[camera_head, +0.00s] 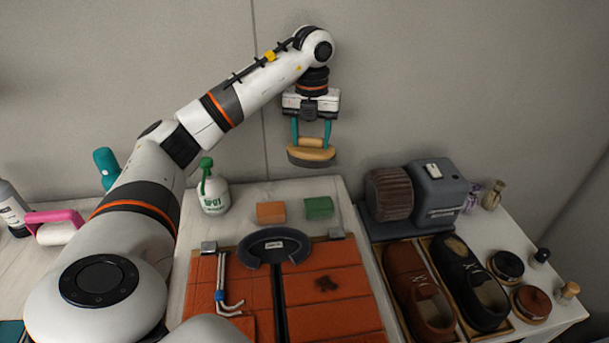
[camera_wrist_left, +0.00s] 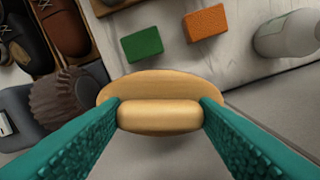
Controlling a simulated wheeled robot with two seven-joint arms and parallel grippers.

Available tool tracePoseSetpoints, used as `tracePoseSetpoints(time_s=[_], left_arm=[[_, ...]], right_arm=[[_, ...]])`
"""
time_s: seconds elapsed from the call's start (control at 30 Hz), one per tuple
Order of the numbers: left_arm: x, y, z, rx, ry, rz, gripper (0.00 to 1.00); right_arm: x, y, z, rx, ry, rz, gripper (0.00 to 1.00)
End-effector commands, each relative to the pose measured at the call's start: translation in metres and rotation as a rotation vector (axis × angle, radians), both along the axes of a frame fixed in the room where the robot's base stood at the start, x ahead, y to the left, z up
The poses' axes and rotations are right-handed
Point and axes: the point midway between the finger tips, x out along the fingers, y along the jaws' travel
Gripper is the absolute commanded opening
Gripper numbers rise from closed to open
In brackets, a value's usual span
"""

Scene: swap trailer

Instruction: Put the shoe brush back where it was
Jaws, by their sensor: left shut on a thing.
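The shoe brush (camera_head: 312,154) has a tan wooden grip and body with dark bristles underneath. My left gripper (camera_head: 312,140) is shut on its grip and holds it in the air, bristles down, near the back wall. In the left wrist view the brush (camera_wrist_left: 160,88) sits between the teal fingers of the left gripper (camera_wrist_left: 160,115). The orange block (camera_head: 271,212) and the green block (camera_head: 318,207) lie on the white table below, nearer the front than the brush. My right gripper is not in view.
A white spray bottle (camera_head: 212,190) stands left of the blocks. A grey machine with a brown ribbed roller (camera_head: 388,193) stands at the right. Brown shoe (camera_head: 415,290) and black shoe (camera_head: 470,285) lie in front of it. Orange tiled panels (camera_head: 325,290) fill the front middle.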

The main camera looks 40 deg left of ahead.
Motion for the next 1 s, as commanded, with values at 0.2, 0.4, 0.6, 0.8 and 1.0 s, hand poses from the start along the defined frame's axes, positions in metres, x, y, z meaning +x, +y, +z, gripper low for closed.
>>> tracePoseSetpoints(time_s=[0.2,0.4,0.6,0.8,1.0], left_arm=[[0.001,0.019,-0.003,0.006,-0.006,0.29,0.36],[0.0,0.02,-0.035,0.008,0.0,0.327,0.36],[0.0,0.02,-0.06,0.008,-0.005,0.326,0.36],[0.0,0.02,-0.078,0.008,-0.004,0.325,0.36],[0.0,0.02,-0.101,0.007,-0.006,0.323,0.36]], right_arm=[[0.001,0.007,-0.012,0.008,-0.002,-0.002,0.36],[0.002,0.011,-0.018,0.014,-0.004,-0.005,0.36],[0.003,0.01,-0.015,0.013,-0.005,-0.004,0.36],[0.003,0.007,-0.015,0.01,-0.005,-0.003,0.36],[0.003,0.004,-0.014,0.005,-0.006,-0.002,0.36]])
